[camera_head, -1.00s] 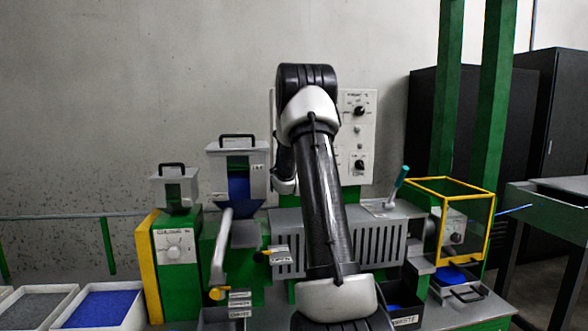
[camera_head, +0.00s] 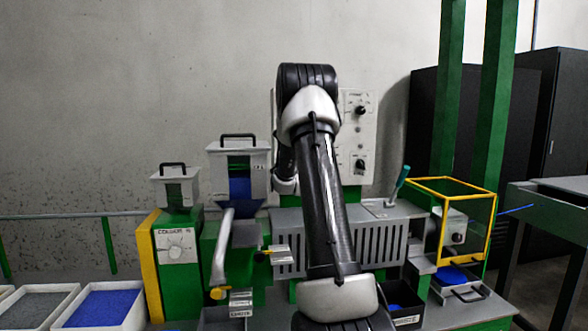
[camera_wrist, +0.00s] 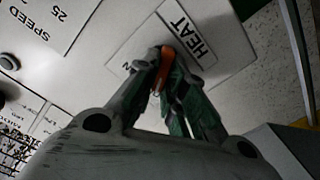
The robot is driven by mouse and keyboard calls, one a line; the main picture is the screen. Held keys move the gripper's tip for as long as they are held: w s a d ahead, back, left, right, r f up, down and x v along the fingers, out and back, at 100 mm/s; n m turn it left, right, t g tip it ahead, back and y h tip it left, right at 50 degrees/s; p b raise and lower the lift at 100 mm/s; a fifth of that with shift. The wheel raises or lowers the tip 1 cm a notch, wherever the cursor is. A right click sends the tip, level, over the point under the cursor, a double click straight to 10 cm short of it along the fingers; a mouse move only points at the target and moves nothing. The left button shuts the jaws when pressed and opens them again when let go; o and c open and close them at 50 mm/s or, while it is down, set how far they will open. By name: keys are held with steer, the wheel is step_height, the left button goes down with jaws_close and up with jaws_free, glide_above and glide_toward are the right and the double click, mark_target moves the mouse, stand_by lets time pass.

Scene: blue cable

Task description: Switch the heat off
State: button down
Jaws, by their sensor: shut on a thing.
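The heat switch (camera_wrist: 167,65) shows in the wrist view as an orange part on the panel, beside a white label reading HEAT (camera_wrist: 188,33). My gripper (camera_wrist: 168,72) is shut on this switch, with its fingers on both sides of it. The fingers hide much of the switch, so its set position cannot be told. Some lettering left of the fingers is partly covered. In the head view the upright control panel (camera_head: 360,135) stands behind my arm. My gripper and the heat switch are hidden there.
A SPEED scale (camera_wrist: 38,25) lies near the switch. In the head view, the panel shows dark knobs (camera_head: 361,110). A green-handled lever (camera_head: 399,187) and a yellow-framed guard (camera_head: 467,215) stand right.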

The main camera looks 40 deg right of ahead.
steer(key=c, duration=1.5)
jaws_free()
steer(key=shift+s+a, duration=0.1)
steer(key=v, duration=1.1)
steer(key=shift+s, duration=0.4)
steer(key=shift+a, duration=0.1)
